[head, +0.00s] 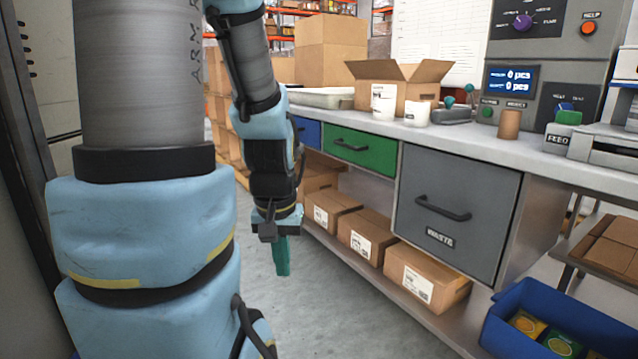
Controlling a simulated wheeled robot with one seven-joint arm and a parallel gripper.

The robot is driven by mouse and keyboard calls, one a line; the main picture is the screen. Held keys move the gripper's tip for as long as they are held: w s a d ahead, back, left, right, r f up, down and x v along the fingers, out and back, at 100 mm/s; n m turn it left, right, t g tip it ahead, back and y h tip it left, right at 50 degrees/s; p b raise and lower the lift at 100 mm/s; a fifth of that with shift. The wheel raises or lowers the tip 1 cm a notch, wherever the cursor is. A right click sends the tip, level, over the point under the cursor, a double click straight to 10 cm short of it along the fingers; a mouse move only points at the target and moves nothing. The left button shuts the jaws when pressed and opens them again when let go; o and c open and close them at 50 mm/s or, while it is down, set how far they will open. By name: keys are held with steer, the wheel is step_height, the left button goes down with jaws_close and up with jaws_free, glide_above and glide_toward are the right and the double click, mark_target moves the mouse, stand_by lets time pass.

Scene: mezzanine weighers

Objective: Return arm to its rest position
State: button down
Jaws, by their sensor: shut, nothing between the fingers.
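My arm, light blue and grey, fills the left part of the head view and bends down over the floor. My gripper (282,258) hangs at the lower end of the arm and points down, with teal fingers close together. It is shut and empty. It is over the grey floor, to the left of the workbench (480,155) and apart from it.
The bench has a green drawer (360,150), a grey waste drawer (447,210) and cardboard boxes (425,272) on its lower shelf. An open carton (400,85) stands on top. A blue bin (500,325) with packets is at lower right. Floor (330,315) below my gripper is clear.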

step_height(320, 180, up, 27)
steer(key=p, duration=2.4)
steer(key=shift+f, duration=0.2)
steer(key=c, duration=1.5)
jaws_free()
